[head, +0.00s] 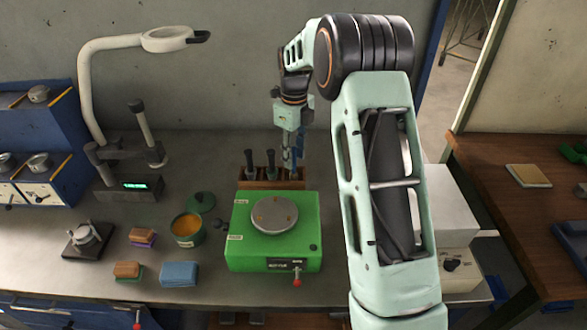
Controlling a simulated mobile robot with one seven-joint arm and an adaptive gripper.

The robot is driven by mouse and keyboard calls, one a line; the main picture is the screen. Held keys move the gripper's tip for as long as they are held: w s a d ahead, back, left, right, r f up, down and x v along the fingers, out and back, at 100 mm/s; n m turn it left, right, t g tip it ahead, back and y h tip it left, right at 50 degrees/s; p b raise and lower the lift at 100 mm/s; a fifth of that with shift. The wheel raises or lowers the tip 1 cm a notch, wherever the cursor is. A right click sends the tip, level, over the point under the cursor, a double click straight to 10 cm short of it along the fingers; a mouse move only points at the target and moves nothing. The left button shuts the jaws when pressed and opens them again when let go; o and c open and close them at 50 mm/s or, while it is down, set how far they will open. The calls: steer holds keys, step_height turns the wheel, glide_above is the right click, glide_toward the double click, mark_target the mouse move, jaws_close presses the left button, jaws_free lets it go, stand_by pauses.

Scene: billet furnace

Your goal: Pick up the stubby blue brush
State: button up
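My gripper (294,150) points down over the right end of a brown wooden rack (257,184) behind the green machine. A short blue upright shape (288,159) shows right at my fingertips, above the rack; it looks like the stubby blue brush, but it is small and partly mixed with the fingers. I cannot tell whether the fingers are around it or only beside it, or whether they are closed. Two dark-handled tools, a left one (249,162) and a middle one (271,163), stand upright in the same rack.
The green machine (275,247) with a round grey plate stands in front of the rack. To its left are a green pot (187,230), a blue block (179,274) and small stacked blocks (127,271). A lamp stand (92,95) rises at left; a white box (452,225) is at right.

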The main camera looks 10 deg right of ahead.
mark_target(294, 168)
step_height(294, 168, down, 4)
steer(key=shift+w+f+p, duration=0.1)
steer(key=shift+p, duration=0.2)
jaws_close()
